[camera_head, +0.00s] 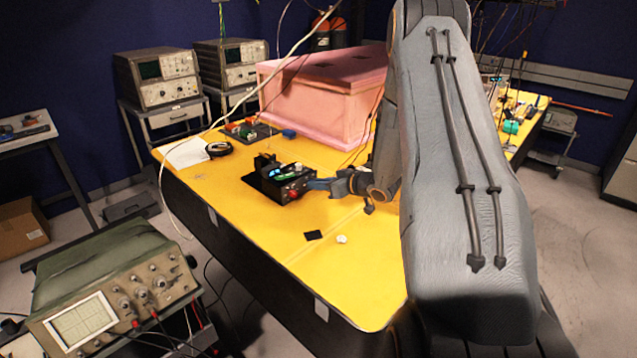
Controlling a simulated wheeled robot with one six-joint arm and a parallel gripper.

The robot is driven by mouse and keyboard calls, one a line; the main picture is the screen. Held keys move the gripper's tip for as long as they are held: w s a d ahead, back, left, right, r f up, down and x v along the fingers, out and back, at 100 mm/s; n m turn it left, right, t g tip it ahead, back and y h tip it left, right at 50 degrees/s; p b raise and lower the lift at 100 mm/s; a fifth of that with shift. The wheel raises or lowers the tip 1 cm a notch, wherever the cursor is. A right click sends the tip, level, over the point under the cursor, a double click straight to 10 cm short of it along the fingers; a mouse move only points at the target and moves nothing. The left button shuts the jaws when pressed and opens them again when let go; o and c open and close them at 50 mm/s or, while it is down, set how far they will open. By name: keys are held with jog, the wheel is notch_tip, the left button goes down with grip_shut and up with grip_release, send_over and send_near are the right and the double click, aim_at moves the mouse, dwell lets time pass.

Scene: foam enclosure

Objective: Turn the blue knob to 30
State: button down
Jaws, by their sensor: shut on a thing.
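A small black device (282,186) sits on the yellow table, with a red part on its near face and bright blue and green parts on top. My gripper (312,185) reaches in from the right, with its fingertips at the device's right front side. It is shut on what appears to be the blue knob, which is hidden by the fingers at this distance. The knob's pointer and any scale marks are too small to read.
A pink foam box (315,105) stands behind the device on the yellow table (345,285). A black square (314,235) and a small white item (342,239) lie in front. A board with coloured parts (250,130) lies behind left. An oscilloscope (115,290) stands at lower left.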

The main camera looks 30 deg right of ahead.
jog(key=m+y, duration=0.2)
jog(key=m, duration=0.1)
jog(key=shift+w+d, duration=0.15)
jog(key=shift+d, duration=0.15)
jog(key=shift+d+f+m+y+b, duration=0.15)
jog(key=shift+m+y+b, duration=0.2)
jog(key=shift+m+y, duration=0.85)
jog(key=shift+w+m, duration=0.1)
jog(key=shift+m, duration=0.3)
jog(key=c, duration=1.6)
grip_release()
jog(key=shift+b+v, duration=1.35)
jog(key=shift+v, duration=2.6)
